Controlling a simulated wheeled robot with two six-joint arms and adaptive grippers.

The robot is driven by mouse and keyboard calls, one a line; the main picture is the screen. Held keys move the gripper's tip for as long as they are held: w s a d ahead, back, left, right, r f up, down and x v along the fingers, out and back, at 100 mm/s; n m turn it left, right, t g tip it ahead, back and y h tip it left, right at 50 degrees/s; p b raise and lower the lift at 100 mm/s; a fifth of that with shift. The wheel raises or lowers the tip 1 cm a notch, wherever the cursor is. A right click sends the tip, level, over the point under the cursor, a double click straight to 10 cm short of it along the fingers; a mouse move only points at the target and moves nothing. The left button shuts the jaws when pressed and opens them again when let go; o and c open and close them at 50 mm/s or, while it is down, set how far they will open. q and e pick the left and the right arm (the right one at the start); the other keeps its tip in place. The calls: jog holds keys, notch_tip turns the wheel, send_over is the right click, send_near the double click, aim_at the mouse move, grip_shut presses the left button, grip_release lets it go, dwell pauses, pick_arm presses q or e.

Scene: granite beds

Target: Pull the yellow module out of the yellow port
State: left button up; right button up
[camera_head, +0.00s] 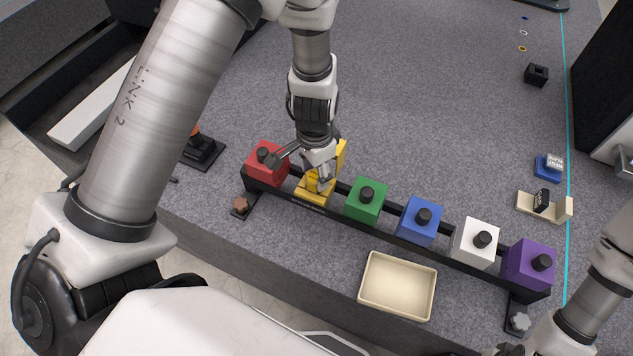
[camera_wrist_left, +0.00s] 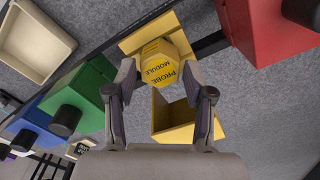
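The yellow module (camera_wrist_left: 160,66) is a six-sided yellow piece with "PROBE MODULE" lettering, seen in the left wrist view against a yellow block. The yellow port (camera_head: 313,194) sits on the black rail between the red and green blocks. An open-sided yellow box part (camera_wrist_left: 172,128) shows near the module; how it joins the port is unclear. My left gripper (camera_head: 319,172) is down at the yellow port, and its fingers also show in the left wrist view (camera_wrist_left: 160,75). They stand apart on either side of the module, with no clear grip. My right gripper is out of view.
The red block (camera_head: 268,163) and green block (camera_head: 366,200) flank the yellow port closely. Blue, white and purple blocks follow along the rail. A cream tray (camera_head: 398,313) lies in front of it. Small parts (camera_head: 545,206) lie at the right. The grey surface behind is mostly free.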

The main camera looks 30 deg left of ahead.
pick_arm(q)
grip_shut()
jog(key=shift+r, duration=0.2)
